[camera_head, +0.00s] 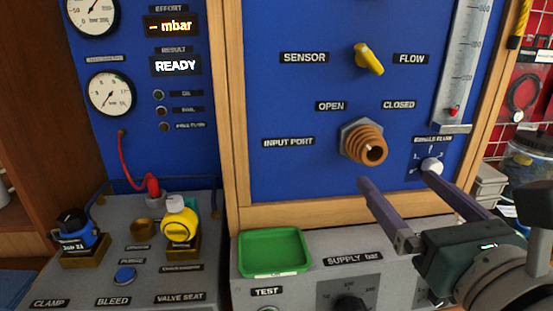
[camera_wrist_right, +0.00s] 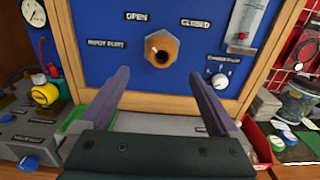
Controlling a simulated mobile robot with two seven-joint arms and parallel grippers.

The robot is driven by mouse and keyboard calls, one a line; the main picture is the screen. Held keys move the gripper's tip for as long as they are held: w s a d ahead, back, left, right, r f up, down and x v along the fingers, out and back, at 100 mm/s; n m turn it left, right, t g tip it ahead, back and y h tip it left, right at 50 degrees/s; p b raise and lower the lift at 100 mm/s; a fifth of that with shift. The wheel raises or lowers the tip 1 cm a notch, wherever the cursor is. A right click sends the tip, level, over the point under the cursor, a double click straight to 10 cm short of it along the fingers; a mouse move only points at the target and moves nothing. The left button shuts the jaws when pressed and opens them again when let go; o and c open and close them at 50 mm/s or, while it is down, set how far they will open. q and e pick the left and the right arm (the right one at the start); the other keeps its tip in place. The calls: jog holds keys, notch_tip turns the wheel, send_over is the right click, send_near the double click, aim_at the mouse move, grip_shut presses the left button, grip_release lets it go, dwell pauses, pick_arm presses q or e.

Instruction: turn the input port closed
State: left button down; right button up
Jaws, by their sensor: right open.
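The input port (camera_head: 363,143) is a ridged, brass-coloured fitting on a hex base. It sticks out of the blue panel beside the INPUT PORT label and below the OPEN and CLOSED labels. It also shows in the right wrist view (camera_wrist_right: 160,48), ahead of and between my fingers. I cannot tell whether its setting is open or closed. My right gripper (camera_head: 397,180) is open and empty, with its fingertips below and in front of the port, apart from it. Its two fingers also show in the right wrist view (camera_wrist_right: 158,76). My left gripper is not in view.
A yellow SENSOR/FLOW knob (camera_head: 368,58) sits above the port. A white knob (camera_head: 432,166) sits to its right, close to my right finger. A wooden ledge (camera_head: 300,214) and a green tray (camera_head: 274,251) lie below. A flow tube (camera_head: 466,70) stands at upper right.

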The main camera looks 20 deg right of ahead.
aim_at(375, 154)
jog(key=p+x, duration=0.1)
jog(key=x, duration=0.8)
jog(key=shift+d+r, duration=0.1)
jog(key=shift+d, duration=0.1)
jog(key=c, duration=1.4)
